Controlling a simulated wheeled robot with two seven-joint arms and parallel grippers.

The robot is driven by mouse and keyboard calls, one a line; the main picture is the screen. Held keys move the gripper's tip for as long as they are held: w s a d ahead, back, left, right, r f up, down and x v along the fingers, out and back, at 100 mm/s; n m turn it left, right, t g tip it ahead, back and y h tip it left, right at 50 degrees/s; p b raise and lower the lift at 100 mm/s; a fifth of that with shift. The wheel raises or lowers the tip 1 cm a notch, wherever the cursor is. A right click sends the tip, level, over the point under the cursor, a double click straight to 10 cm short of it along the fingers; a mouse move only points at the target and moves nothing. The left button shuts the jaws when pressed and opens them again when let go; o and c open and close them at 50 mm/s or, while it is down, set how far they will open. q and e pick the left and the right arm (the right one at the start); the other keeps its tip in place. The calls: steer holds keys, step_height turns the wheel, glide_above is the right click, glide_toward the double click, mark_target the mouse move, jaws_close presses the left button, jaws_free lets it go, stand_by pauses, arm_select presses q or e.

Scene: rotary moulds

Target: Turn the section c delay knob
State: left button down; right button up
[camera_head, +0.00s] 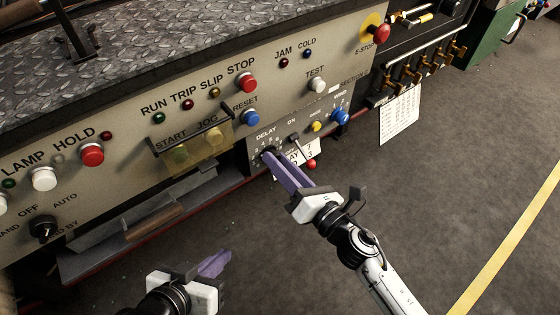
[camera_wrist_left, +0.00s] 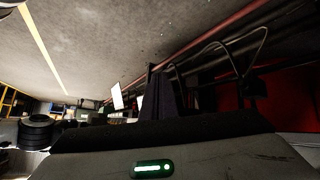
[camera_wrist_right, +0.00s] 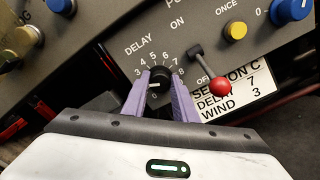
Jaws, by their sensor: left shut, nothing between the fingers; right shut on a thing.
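The black delay knob (camera_wrist_right: 158,80) sits on the grey section C panel under the word DELAY, with a number scale around it. My right gripper (camera_wrist_right: 160,88) is shut on this knob, one purple finger on each side. In the head view the right gripper (camera_head: 270,158) reaches the panel and its fingers hide most of the knob. A white label (camera_wrist_right: 232,90) beside it reads section C, delay 7, wind 3. My left gripper (camera_head: 228,258) is shut and empty, low in front of the machine; its fingers (camera_wrist_left: 160,95) show dark in the left wrist view.
A red-tipped lever (camera_wrist_right: 219,86) stands close to the right of the knob. A yellow button (camera_wrist_right: 235,30) and a blue wind knob (camera_head: 340,117) lie further right. A yellow transparent guard (camera_head: 195,148) covers buttons to the left. The floor in front is clear.

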arm_select(q)
steer(key=shift+y, duration=0.5)
steer(key=shift+s+a+r+p, duration=0.4)
steer(key=shift+r+p, duration=0.3)
steer(key=shift+p, duration=0.85)
steer(key=shift+s+a+r+p, duration=0.15)
steer(key=shift+a+r+p, duration=0.45)
steer(key=shift+p, duration=1)
steer(key=shift+s+a+r+p, duration=0.35)
steer(key=shift+r+p, duration=0.45)
steer(key=shift+p, duration=0.75)
arm_select(e)
steer(key=shift+s+f+m, duration=0.1)
steer(key=shift+f+m, duration=0.05)
steer(key=shift+m, duration=6.8)
steer(key=shift+f+m, duration=0.15)
steer(key=shift+m, duration=6.8)
